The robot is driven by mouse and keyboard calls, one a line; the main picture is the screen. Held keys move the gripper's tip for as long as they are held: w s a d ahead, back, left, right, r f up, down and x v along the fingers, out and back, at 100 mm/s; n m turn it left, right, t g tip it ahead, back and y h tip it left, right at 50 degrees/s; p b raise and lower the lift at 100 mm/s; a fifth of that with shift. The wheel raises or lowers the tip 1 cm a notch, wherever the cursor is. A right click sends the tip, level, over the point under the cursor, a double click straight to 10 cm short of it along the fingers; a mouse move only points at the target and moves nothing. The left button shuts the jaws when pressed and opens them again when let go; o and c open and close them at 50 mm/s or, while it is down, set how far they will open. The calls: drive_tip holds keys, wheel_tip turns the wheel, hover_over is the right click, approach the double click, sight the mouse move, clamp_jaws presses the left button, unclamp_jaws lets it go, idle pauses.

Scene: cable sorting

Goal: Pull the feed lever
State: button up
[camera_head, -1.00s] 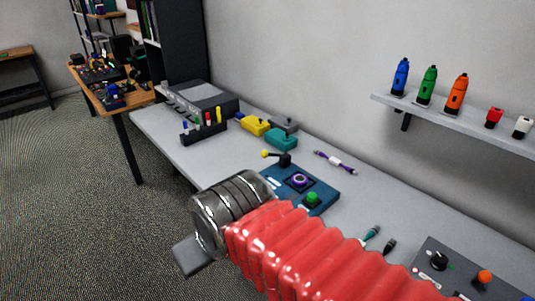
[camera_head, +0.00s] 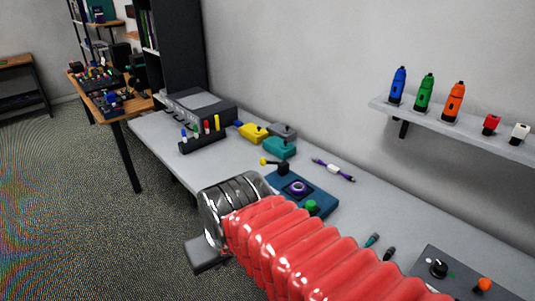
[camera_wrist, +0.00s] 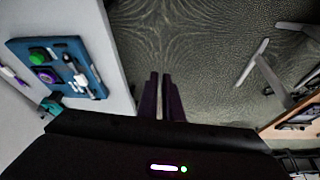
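A lever with a yellow knob (camera_head: 264,161) and a black base stands at the left end of a blue panel (camera_head: 321,206) on the long grey bench. The panel also carries a purple ring (camera_head: 298,187) and a green button (camera_head: 312,206). In the wrist view the panel (camera_wrist: 92,90) is at the upper left; the yellow knob cannot be made out there. My gripper (camera_wrist: 162,75) shows as two dark fingers close together, with nothing between them. They point over the floor beside the bench, apart from the panel. My red arm hides part of the bench in the head view.
A grey control box (camera_head: 462,275) is at the lower right. A wall shelf (camera_head: 455,132) holds several coloured items.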

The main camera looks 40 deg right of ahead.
sight(270, 162)
drive_tip(key=w+d+m, duration=0.1)
drive_tip(key=w+d, duration=0.2)
drive_tip(key=d, duration=0.2)
drive_tip(key=w+d+m+g, duration=0.1)
drive_tip(key=w+d, duration=0.2)
drive_tip(key=d, duration=0.2)
drive_tip(key=w+d+m, duration=0.2)
drive_tip(key=w+d, duration=0.1)
drive_tip(key=d, duration=0.2)
drive_tip(key=shift+w+d+f+y, duration=0.1)
drive_tip(key=shift+w+d+y, duration=0.2)
drive_tip(key=shift+w, duration=0.1)
clamp_jaws()
drive_tip(key=w+d+t+y, duration=0.1)
drive_tip(key=w+d, duration=0.3)
drive_tip(key=d, duration=0.6)
drive_tip(key=w+d+t, duration=0.1)
drive_tip(key=w+d, duration=0.3)
drive_tip(key=d, duration=0.6)
drive_tip(key=w+d+r+n+t, duration=0.1)
drive_tip(key=w+d+r+n, duration=0.2)
drive_tip(key=w+r+n, duration=0.2)
drive_tip(key=shift+w+d+r+t, duration=0.3)
drive_tip(key=shift+w+r+t, duration=0.1)
drive_tip(key=shift+r, duration=0.55)
drive_tip(key=shift+f, duration=0.1)
